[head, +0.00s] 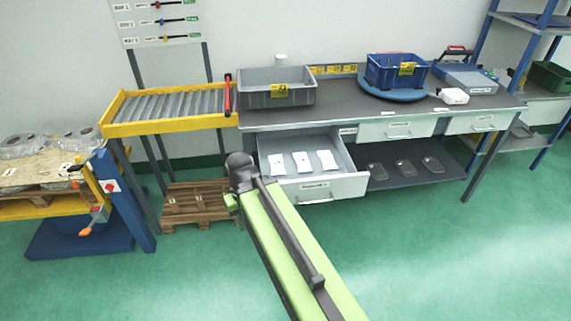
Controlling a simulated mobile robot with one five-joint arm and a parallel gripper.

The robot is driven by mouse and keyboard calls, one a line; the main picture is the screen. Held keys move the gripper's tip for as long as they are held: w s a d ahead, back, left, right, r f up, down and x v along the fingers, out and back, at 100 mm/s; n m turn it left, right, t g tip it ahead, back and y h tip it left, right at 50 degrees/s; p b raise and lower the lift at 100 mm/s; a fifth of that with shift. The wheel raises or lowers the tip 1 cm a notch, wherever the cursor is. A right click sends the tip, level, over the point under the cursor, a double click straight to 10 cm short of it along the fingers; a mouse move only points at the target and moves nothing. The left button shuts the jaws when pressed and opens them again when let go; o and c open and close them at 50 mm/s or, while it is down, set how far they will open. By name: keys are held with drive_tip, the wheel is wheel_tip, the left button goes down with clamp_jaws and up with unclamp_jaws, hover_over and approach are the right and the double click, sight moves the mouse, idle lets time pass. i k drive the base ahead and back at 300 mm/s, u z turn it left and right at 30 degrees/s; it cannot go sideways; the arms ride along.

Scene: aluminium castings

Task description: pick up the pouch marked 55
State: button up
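Three white flat items, which look like pouches or cards, lie side by side in the open drawer (349,187) of the workbench: left (277,164), middle (302,162) and right (326,160). Their markings are too small to read, so I cannot tell which one, if any, bears 55. The dark end of my green arm, with my gripper (240,172), is just left of the open drawer. Its fingers cannot be made out.
The workbench top (345,99) carries a grey bin (276,97), a blue crate (392,74) on a blue turntable and a grey-blue case (466,79). A yellow roller conveyor (165,125) adjoins it at left, with a wooden pallet (195,202) below. Green floor in front is clear.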

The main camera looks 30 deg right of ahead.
sight(276, 162)
drive_tip(key=u, duration=0.45)
drive_tip(key=i, duration=1.45)
drive_tip(key=u, duration=0.2)
